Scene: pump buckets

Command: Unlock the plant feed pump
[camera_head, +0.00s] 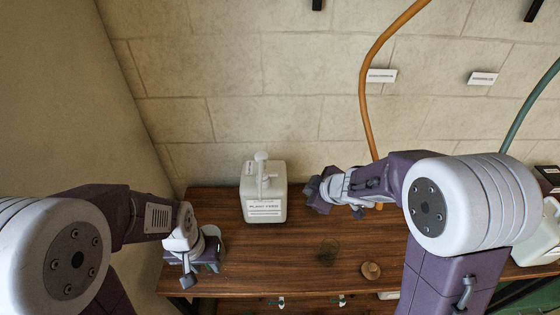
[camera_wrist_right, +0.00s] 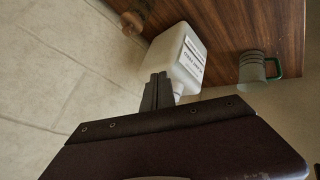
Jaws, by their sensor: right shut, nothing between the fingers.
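The white plant feed container (camera_head: 264,207) stands upright on the wooden table, its printed label facing me. Its pale pump (camera_head: 262,172) rises from the top. My right gripper (camera_head: 313,194) is just right of the container, with a small gap in the head view.
A grey mug (camera_wrist_right: 252,68) with a green handle stands on the table (camera_head: 300,260). A round wooden piece (camera_head: 371,270) lies near the front edge. An orange hose (camera_head: 366,90) and a green hose (camera_head: 530,105) hang along the wall. The table's middle is mostly clear.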

